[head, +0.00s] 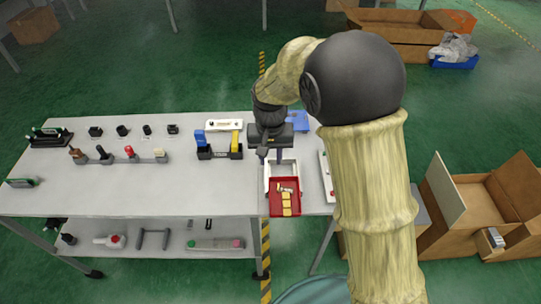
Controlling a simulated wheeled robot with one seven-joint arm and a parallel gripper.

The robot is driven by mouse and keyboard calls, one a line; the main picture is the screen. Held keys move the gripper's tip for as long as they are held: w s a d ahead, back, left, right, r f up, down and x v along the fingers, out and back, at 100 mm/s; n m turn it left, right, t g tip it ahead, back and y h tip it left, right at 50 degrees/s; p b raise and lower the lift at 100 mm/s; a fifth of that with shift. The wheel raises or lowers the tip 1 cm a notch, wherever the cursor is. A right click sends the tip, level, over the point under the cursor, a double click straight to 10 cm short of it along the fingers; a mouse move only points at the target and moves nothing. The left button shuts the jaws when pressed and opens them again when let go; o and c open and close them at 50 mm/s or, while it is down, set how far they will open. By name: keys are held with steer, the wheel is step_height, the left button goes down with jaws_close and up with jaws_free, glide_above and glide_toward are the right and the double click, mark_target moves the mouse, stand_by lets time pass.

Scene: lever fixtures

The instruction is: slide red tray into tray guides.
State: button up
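The red tray (274,207) is at the right part of the table, near its front edge. Several small yellowish pieces lie in it. White tray guides (267,178) show at its left side and behind its far end. The tray's far part appears to lie between them, and its near end sticks out toward the front edge. My gripper (273,157) is over the far end of the guides, pointing down, behind the red tray. Its fingertips are small and dark, and I cannot tell their opening or whether they touch anything.
Left of the guides stand a dark holder with blue and yellow blocks (219,150), a row of small levers (129,152) and a white strip (224,125). A blue item (298,120) lies behind my gripper. My arm hides part of the table's right side. Open cardboard boxes (480,200) stand at right.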

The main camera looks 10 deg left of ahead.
steer(key=shift+c, duration=0.2)
steer(key=shift+d, duration=0.1)
steer(key=c, duration=0.4)
steer(key=shift+m, duration=0.3)
steer(key=d, duration=0.3)
steer(key=d+r, duration=0.1)
steer(key=d, duration=0.2)
steer(key=shift+d+r, duration=0.15)
steer(key=shift+d, duration=0.25)
jaws_close()
steer(key=s+d+m+t, duration=0.1)
steer(key=s+d, duration=0.4)
steer(key=d, duration=0.4)
steer(key=s+d+r+m+t, duration=0.1)
steer(key=s+d, duration=0.5)
steer(key=d, duration=0.4)
steer(key=shift+r+t, duration=0.25)
steer(key=shift+t, duration=0.05)
steer(key=shift+d, duration=0.25)
